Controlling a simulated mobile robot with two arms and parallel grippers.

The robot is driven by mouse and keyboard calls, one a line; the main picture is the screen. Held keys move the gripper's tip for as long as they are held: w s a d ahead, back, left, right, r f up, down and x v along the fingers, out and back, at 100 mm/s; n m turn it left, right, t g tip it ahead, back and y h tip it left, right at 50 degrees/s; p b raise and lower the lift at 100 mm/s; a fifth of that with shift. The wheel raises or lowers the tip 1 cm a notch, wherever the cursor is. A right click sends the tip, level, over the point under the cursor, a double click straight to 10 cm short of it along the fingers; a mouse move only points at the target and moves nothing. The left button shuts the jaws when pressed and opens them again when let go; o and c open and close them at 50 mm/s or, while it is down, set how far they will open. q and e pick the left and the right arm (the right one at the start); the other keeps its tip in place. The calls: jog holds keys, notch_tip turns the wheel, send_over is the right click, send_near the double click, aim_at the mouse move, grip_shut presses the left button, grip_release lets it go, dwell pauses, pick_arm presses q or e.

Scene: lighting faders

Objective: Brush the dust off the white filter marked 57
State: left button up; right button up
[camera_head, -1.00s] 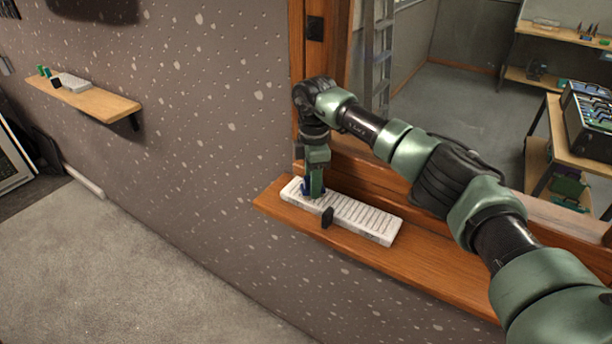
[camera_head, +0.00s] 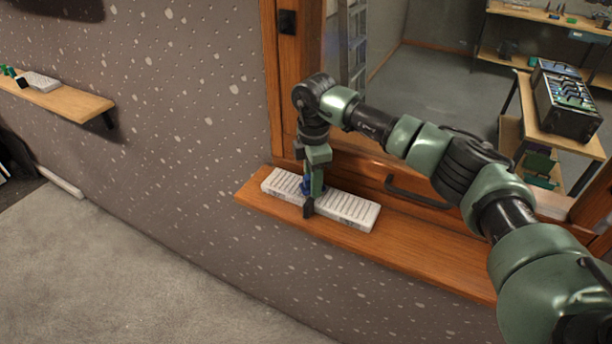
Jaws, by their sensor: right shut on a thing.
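A long white slatted filter (camera_head: 351,211) lies on the wooden ledge under the window. A number on it cannot be read, and I cannot make out dust. My right gripper (camera_head: 314,188) points down over the filter's middle. It is shut on a small blue thing (camera_head: 305,186), perhaps a brush, mostly hidden by the fingers. I cannot tell whether its lower end touches the slats. A small black upright piece (camera_head: 308,208) stands at the filter's front edge, just in front of the gripper. My left gripper is not in view.
The wooden ledge (camera_head: 430,262) is bare to the right of the filter. A wooden window frame (camera_head: 286,90) and a dark handle (camera_head: 415,192) are behind my arm. A wall shelf (camera_head: 75,102) at the left holds a second white slatted block (camera_head: 42,82) and small green and black pieces.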

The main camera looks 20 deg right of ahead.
jog(key=shift+s+d+p, duration=0.65)
jog(key=shift+s+d, duration=1.55)
jog(key=shift+s, duration=0.3)
jog(key=shift+s+d, duration=0.7)
jog(key=shift+s, duration=0.1)
jog(key=shift+s+d, duration=1.05)
jog(key=shift+s, duration=0.3)
jog(key=shift+w+r+p, duration=0.15)
jog(key=shift+r+p, duration=1.1)
jog(key=shift+r, duration=1.7)
jog(key=shift+r, duration=0.1)
